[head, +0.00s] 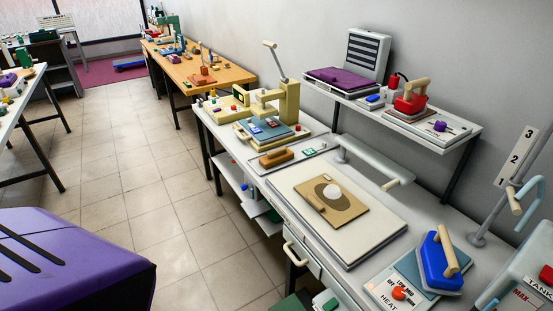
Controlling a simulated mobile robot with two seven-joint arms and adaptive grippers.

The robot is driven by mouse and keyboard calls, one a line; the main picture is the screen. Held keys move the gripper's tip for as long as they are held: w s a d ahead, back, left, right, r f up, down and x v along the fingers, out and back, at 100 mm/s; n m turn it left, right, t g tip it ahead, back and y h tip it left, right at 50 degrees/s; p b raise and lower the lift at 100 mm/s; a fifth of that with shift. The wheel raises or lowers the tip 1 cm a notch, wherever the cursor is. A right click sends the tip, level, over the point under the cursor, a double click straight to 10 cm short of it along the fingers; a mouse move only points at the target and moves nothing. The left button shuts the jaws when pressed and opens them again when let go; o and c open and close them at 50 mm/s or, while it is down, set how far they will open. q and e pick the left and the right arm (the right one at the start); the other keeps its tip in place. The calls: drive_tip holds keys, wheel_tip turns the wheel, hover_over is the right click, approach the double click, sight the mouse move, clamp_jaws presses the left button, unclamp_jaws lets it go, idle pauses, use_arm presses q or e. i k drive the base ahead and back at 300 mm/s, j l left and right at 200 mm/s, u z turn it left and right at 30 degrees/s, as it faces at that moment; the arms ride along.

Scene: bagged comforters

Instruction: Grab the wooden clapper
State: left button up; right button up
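A small brown wooden block (276,157), which looks like the wooden clapper, lies on a pale tray on the long work table (375,262). It sits just in front of the cream press (283,100) and left of a small green-marked piece. A flat tan board (346,209) with a dark oval, a white lump and a short wooden bar lies nearer on a cream pad (375,232). Neither of my grippers is in view.
A blue iron-like tool (437,262) with a wooden handle stands near the table's right end, by a red knob (400,293). A raised shelf (455,135) holds a red press. A large purple surface (70,262) fills the lower left. The tiled floor (150,170) between is clear.

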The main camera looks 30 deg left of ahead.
sight(282, 154)
drive_tip(key=j+z, duration=0.3)
drive_tip(key=j, duration=0.6)
drive_tip(key=j+z, duration=0.3)
drive_tip(key=j, duration=0.6)
drive_tip(key=k, duration=0.05)
